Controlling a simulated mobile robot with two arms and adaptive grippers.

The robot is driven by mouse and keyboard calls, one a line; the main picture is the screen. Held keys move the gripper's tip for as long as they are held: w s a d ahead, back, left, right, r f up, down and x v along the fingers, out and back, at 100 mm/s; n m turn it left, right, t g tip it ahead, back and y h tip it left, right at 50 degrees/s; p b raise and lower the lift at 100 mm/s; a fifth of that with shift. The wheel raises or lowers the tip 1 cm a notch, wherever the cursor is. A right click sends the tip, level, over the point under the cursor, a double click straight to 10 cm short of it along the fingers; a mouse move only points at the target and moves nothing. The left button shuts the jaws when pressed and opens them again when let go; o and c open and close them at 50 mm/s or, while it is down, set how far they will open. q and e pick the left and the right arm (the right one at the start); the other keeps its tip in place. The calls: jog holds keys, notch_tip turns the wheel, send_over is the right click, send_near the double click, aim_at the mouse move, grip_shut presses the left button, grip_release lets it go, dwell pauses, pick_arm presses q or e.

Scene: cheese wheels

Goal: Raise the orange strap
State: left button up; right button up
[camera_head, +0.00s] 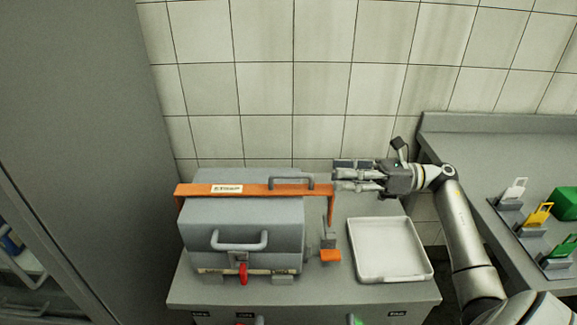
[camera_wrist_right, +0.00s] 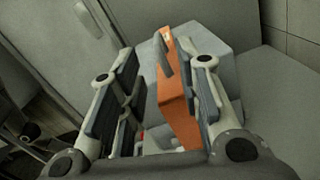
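The orange strap (camera_head: 255,189) lies as a flat bar across the top of a grey box (camera_head: 245,220), with a leg hanging down on the right side. It carries a label and a grey handle (camera_head: 291,181) on top. My right gripper (camera_head: 341,175) is at the strap's right end, its fingers pointing left towards the handle. In the right wrist view, the gripper (camera_wrist_right: 160,65) is open. The orange strap (camera_wrist_right: 179,105) and its handle show between the fingers, nearer the right-hand one. I cannot tell whether they touch. My left gripper is not in view.
A white tray (camera_head: 390,251) lies right of the box. A red latch (camera_head: 243,274) is on the box front, and an orange-handled lever (camera_head: 330,255) stands beside it. A side counter (camera_head: 470,150) holds coloured tags at the right. A tiled wall stands behind.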

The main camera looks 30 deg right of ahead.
aim_at(299, 175)
jog(key=a, duration=0.1)
jog(key=w+a+p, duration=0.1)
jog(key=shift+w+a+r+n+p, duration=0.1)
jog(key=shift+a+r+n+p, duration=0.1)
jog(key=shift+a+n+p, duration=0.1)
jog(key=p+x, duration=0.2)
jog(key=x, duration=0.4)
jog(key=shift+f, duration=0.2)
jog(key=shift+w+a+f, duration=0.1)
jog(key=shift+w+a, duration=0.25)
jog(key=shift+a, duration=0.3)
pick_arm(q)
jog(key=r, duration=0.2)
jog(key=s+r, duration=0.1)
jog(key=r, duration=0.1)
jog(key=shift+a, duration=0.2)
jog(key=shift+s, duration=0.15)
pick_arm(e)
jog(key=shift+c, duration=0.5)
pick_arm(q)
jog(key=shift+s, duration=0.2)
pick_arm(e)
grip_shut()
